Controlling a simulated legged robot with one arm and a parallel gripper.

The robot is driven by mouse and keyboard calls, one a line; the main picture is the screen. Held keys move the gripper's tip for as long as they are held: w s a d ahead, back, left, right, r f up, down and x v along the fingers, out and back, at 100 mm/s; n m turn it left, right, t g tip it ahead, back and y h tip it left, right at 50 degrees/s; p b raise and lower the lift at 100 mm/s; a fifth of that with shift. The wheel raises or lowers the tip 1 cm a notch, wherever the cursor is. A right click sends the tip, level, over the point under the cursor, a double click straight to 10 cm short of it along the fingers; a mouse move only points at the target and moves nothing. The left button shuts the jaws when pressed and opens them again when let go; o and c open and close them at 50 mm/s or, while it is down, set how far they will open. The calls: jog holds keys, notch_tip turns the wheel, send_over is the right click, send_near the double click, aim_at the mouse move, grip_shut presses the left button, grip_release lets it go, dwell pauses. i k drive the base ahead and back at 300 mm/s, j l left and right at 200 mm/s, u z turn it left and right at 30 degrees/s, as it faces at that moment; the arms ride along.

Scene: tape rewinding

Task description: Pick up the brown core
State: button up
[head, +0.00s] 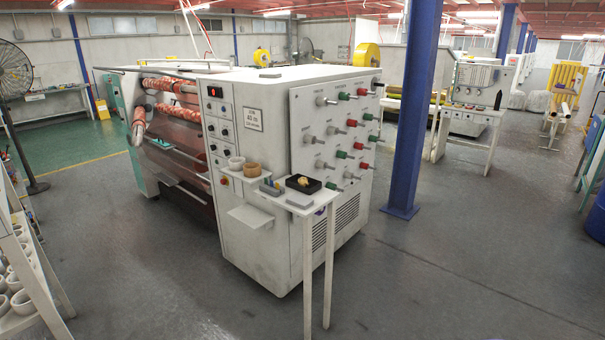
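A small brown core (251,170) sits on a narrow white ledge at the front corner of the large white rewinding machine (262,210). A white core (236,163) is just to its left, close beside it. My gripper does not show in the head view, so its place relative to the brown core cannot be seen.
A narrow white table (318,207) with thin legs stands right of the core, bearing a black tray (303,184). A blue pillar (409,130) rises behind. A rack (35,290) with several pale cores is at left. Grey floor (150,270) in front is clear.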

aim_at(252, 170)
jog(key=i+u, duration=0.65)
jog(key=i, duration=0.15)
jog(key=i+j+z, duration=0.1)
jog(key=z, duration=0.25)
jog(key=i+j+z, duration=0.2)
jog(key=z, duration=0.2)
jog(key=i+j+z, duration=0.2)
jog(key=z, duration=0.15)
